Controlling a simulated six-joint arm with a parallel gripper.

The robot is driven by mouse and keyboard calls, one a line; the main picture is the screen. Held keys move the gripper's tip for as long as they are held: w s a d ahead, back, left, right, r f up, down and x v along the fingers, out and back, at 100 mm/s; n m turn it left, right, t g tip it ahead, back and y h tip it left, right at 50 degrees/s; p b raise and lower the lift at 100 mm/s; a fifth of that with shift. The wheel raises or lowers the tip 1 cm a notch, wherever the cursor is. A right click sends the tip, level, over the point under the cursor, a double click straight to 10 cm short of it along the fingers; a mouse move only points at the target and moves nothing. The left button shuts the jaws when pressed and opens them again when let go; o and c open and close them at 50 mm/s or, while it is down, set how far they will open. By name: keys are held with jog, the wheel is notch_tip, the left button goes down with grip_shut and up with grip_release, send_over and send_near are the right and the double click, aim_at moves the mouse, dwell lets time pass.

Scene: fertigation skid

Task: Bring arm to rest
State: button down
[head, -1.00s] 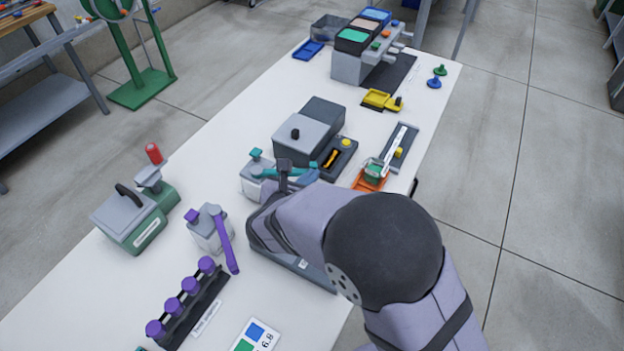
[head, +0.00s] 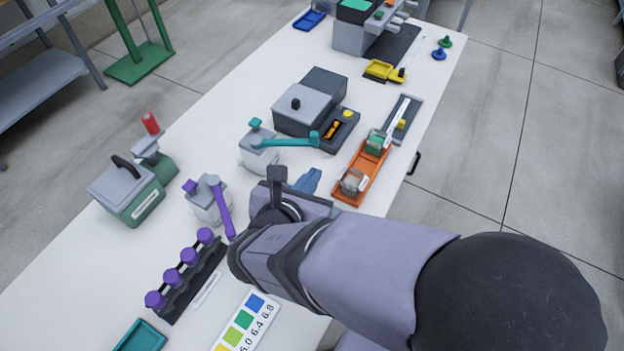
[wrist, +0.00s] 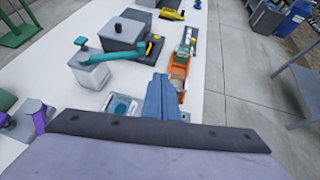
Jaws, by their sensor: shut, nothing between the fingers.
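My gripper (head: 309,179) is shut and empty, its blue fingers held together above the table. They also show in the wrist view (wrist: 161,84), pointing away over the table. My arm crosses the front right of the head view and hides part of the table's right edge. The white table (head: 215,130) runs from lower left to upper right.
A teal-handled bottle (head: 259,150) and an orange tray (head: 372,176) with clear cups stand beyond the gripper. A purple-handled bottle (head: 208,203) is close to the arm's left. In the wrist view, a pale tray (wrist: 112,103) with something teal lies beside the fingers.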

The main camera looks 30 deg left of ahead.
jog(key=shift+s+d+r, duration=0.2)
jog(key=shift+s+d, duration=0.05)
jog(key=shift+s, duration=0.1)
jog(key=w+d+f+m+g+h, duration=0.1)
jog(key=w+d+m+g+h, duration=0.1)
jog(key=d+m, duration=0.45)
jog(key=w+d+f+m+g+h+p, duration=0.15)
jog(key=d+m, duration=0.25)
jog(key=d, duration=0.5)
jog(key=w+d+f+m+g+h, duration=0.2)
jog(key=d+m+g+h, duration=0.1)
jog(key=d+m, duration=0.3)
jog(key=s+d+f+m+g+y, duration=0.1)
jog(key=s+d+m+g+y, duration=0.1)
jog(key=d+m, duration=0.5)
jog(key=s+d+m+g+y+p, duration=0.1)
jog(key=s+d+m, duration=0.4)
jog(key=m, duration=0.9)
jog(key=shift+s+d+f+g+y, duration=0.25)
jog(key=shift+d+f+g+y, duration=0.15)
jog(key=shift+d+g+y, duration=0.5)
jog(key=shift+m+g, duration=0.25)
